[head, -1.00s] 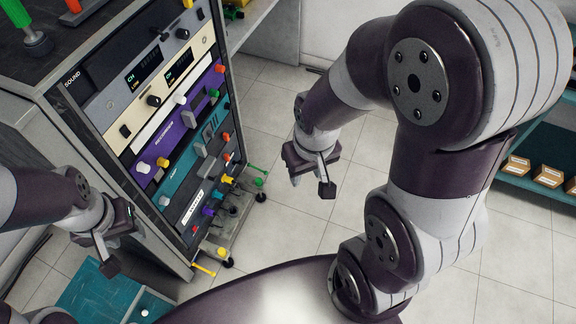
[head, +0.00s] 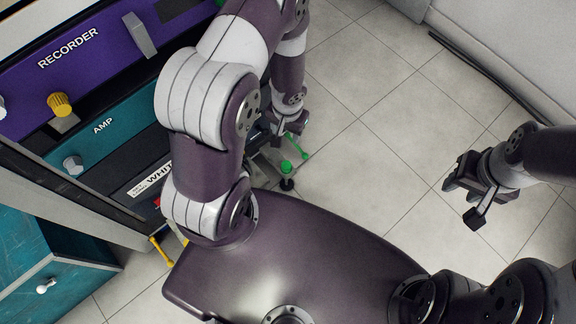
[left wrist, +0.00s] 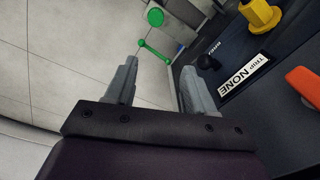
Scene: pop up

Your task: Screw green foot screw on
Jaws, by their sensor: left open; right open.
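The green foot screw (head: 287,167) shows in the head view as a green knob above a black foot, low at the rack's corner. A thin green bar (head: 299,147) sticks out beside it. In the left wrist view the green knob (left wrist: 155,17) is at the top, with the green bar (left wrist: 153,50) below it. My left gripper (head: 276,130) is open and empty, by the rack's lower corner; its two fingers (left wrist: 158,80) point toward the green bar, apart from it. My right gripper (head: 468,196) is open and empty over the floor at right.
The rack stands at left with a purple recorder panel (head: 105,50) and a teal amp panel (head: 90,140). A yellow bar (head: 160,252) is at its near corner. A teal drawer unit (head: 60,260) stands lower left. Tiled floor (head: 370,140) is clear between my arms.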

